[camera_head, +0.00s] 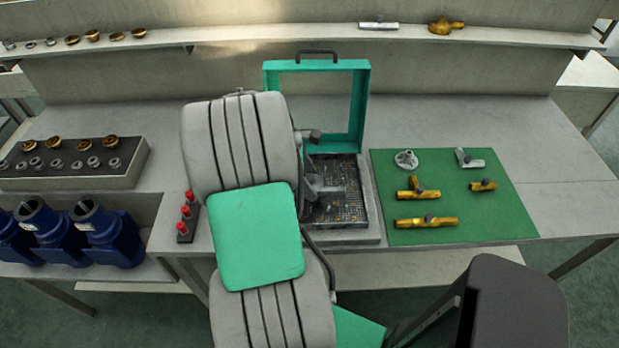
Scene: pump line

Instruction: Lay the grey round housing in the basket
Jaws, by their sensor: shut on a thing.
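The grey round housing (326,187) shows just right of my arm as a flared grey piece with a short stub pointing right. It is over the basket (350,219), a dark tray with a speckled floor inside the green-lidded unit. Whether it touches the basket floor I cannot tell. My gripper (309,170) is mostly hidden behind my arm, with only a little of it showing at the housing's left side. It is shut on the housing. My arm also hides the basket's left part.
The green lid frame (357,105) stands open behind the basket. A green mat (470,225) on the right holds a grey flanged part (406,160), a grey fitting (468,159) and brass fittings. Red-topped pegs (186,212), blue pumps (105,235) and a parts rack (120,178) stand left.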

